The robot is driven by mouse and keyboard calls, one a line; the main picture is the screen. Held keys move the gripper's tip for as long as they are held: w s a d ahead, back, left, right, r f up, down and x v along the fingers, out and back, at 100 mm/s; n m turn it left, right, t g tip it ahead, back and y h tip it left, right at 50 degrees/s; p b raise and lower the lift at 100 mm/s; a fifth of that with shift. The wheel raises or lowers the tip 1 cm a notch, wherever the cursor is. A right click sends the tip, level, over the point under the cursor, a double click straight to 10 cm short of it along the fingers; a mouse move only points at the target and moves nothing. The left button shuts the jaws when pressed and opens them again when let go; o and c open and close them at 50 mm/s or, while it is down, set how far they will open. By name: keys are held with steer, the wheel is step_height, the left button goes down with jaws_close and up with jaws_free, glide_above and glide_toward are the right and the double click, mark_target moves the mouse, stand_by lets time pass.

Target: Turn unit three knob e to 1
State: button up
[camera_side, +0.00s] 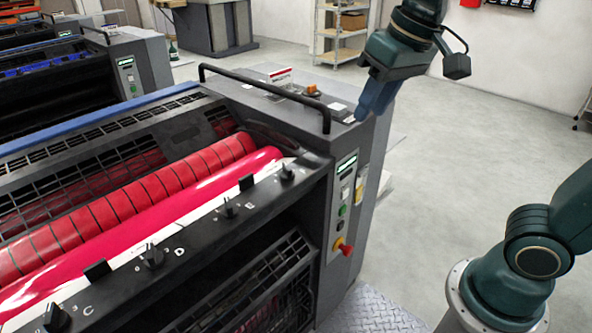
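The nearest printing unit, with red ink rollers (130,200), fills the left and middle of the side view. Along its front black rail is a row of small black knobs. One knob (152,255) has the letter D beside it and another (57,318) the letter C. Up the rail, the knob after D (228,208) sits where E fits the order, but its letter and pointer setting are too small to read. A further knob (286,172) is near the rail's right end. My gripper (374,100) points down over the unit's right end, apart from the knobs; its finger opening is unclear.
A black handrail (268,88) arches over the unit's right end. Blue-ink and other units stand behind at left. Open floor (470,150) lies to the right.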

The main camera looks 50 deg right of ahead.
steer(key=w+a+m+g, duration=0.2)
steer(key=w+a, duration=0.5)
steer(key=w, duration=0.3)
steer(key=m+g, duration=0.1)
steer(key=g, duration=0.1)
glide_above(228, 202)
steer(key=shift+h, duration=0.3)
step_height(228, 202, down, 5)
steer(key=shift+r, duration=0.1)
steer(key=shift+f, duration=6.9)
jaws_close()
